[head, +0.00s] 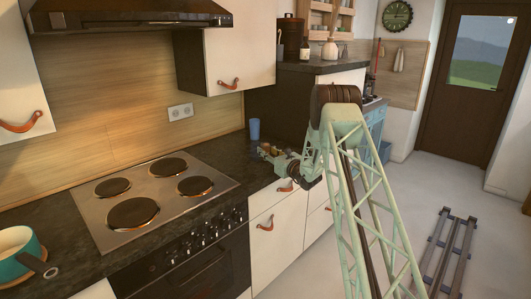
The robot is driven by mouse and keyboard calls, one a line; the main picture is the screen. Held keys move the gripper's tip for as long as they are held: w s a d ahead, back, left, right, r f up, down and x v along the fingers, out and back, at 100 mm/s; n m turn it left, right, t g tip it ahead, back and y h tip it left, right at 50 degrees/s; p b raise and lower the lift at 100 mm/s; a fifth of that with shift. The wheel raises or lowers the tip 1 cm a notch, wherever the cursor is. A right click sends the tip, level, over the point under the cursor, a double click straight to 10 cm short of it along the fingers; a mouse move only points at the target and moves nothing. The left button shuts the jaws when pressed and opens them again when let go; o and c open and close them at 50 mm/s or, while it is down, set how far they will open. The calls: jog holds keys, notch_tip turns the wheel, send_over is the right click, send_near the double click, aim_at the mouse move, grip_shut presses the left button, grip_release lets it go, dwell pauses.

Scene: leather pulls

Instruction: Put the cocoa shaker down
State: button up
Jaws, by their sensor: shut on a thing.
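My gripper (266,151) is low over the dark counter (236,153), to the right of the hob. It is small in the head view and partly crowded by my own wrist. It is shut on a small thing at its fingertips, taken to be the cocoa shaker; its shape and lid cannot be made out. I cannot tell whether it touches the counter. A blue cup (254,129) stands upright just behind my gripper.
A hob (153,196) with dark plates fills the counter to the left. A teal pan (18,252) sits at the near left. A hood (130,15) and a wall cupboard (228,46) hang above. A slatted rack (450,250) lies on the floor at right.

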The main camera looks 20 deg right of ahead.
jog(key=shift+f, duration=0.15)
jog(key=o, duration=0.9)
jog(key=shift+r, duration=0.25)
jog(key=s, duration=0.4)
jog(key=s+d+p, duration=0.1)
jog(key=s, duration=0.7)
jog(key=shift+d+p, duration=0.4)
jog(key=shift+a, duration=0.1)
